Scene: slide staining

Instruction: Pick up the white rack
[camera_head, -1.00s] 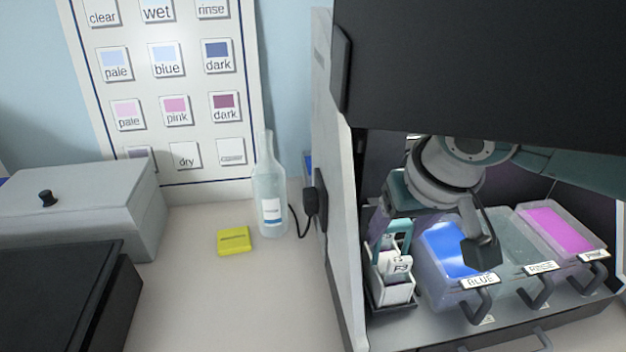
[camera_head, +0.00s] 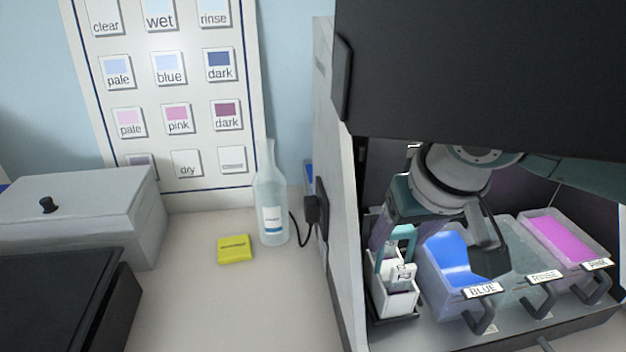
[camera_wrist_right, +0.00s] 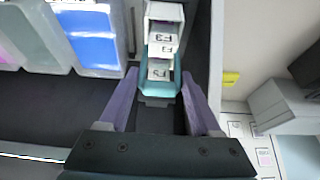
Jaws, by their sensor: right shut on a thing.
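The white rack (camera_head: 395,297) stands upright on a small black tray at the left inside the dark cabinet. It has a teal handle (camera_head: 401,241) and holds labelled slides. In the right wrist view the rack (camera_wrist_right: 151,29) is at the top centre, with its teal handle (camera_wrist_right: 160,88) between the purple fingers. My left gripper is not in view.
A blue-filled tub (camera_head: 447,262), a rinse tub (camera_head: 512,262) and a pink-filled tub (camera_head: 562,240) stand right of the rack. The cabinet's side wall (camera_head: 335,190) is close on its left. Outside are a bottle (camera_head: 271,205), a yellow block (camera_head: 235,249) and a grey box (camera_head: 85,215).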

